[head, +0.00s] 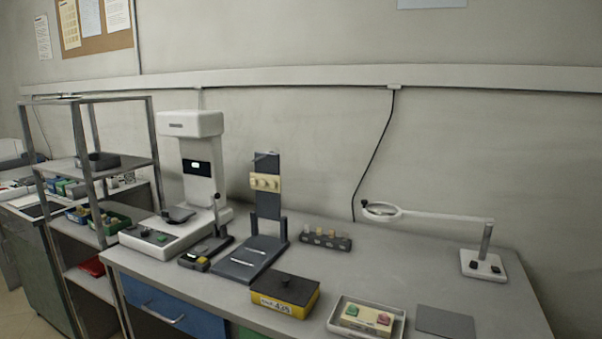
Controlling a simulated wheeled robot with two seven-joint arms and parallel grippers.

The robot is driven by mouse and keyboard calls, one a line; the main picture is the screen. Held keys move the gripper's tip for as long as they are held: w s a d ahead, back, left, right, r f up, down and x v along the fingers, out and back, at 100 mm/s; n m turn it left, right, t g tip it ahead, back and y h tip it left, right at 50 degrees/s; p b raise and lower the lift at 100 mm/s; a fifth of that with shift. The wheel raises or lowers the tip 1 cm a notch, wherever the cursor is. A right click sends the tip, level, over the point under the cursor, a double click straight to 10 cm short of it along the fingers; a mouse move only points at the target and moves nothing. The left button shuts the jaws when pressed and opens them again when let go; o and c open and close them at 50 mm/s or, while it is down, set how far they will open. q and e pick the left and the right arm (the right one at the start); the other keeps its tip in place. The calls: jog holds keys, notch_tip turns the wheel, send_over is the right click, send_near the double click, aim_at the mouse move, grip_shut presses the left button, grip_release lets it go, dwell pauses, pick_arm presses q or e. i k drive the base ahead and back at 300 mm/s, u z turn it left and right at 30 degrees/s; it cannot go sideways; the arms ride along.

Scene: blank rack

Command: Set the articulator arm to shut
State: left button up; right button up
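The articulator stands on the grey bench near the middle of the head view. Its flat dark base (250,262) lies on the bench top. Its dark arm (268,203) is raised about upright at the back of the base, so the articulator is open. A cream block with rounded bumps (265,183) is fixed to the front of the arm. A small pin or knob sticks out near the top of the arm. Neither of my grippers is in view.
A white machine (189,160) and a small lever device (207,251) stand left of the articulator. A yellow box with a dark lid (285,295) sits in front. A dark block (325,239), grey tray (339,325) and magnifier lamp (484,262) are to the right. Bench between them is clear.

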aim_at(266, 178)
jog(key=z, duration=0.45)
jog(key=k, duration=0.5)
jog(key=u, duration=0.45)
jog(key=i, duration=1.45)
jog(key=z, duration=0.65)
